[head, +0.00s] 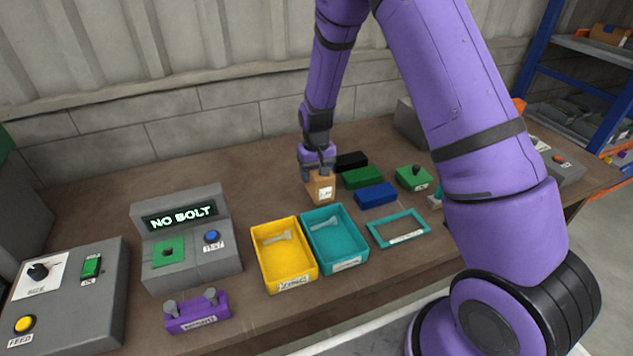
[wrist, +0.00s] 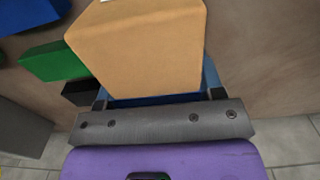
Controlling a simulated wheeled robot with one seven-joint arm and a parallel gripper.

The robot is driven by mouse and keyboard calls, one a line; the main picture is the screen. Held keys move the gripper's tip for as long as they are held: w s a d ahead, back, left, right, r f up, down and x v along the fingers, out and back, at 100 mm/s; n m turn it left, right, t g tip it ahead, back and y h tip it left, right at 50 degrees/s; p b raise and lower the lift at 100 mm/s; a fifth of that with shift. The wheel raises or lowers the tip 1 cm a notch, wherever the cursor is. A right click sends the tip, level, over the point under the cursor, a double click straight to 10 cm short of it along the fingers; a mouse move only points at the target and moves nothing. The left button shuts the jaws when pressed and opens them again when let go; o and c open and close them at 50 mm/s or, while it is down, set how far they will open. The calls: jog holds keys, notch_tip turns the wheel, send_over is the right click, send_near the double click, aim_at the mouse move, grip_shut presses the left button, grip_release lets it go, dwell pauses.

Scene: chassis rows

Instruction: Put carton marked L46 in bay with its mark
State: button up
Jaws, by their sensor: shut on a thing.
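A brown carton (head: 320,188) with a white label is held in my gripper (head: 318,170) above the bench, behind the teal tray. The label is too small to read for certain. In the wrist view the carton (wrist: 140,45) fills the top middle, and my gripper (wrist: 160,98) is shut on it. I cannot make out a bay with the mark L46.
A yellow tray (head: 286,276) and a teal tray (head: 342,261) each hold a bolt. A teal frame (head: 382,241), blue block (head: 376,194), green block (head: 362,178) and black block (head: 351,161) lie nearby. A "NO BOLT" console (head: 150,275) stands left. Blue-framed shelving (head: 535,80) stands right.

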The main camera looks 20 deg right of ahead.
jog(key=shift+f, duration=1.6)
jog(key=shift+f, duration=0.1)
jog(key=o, duration=1.2)
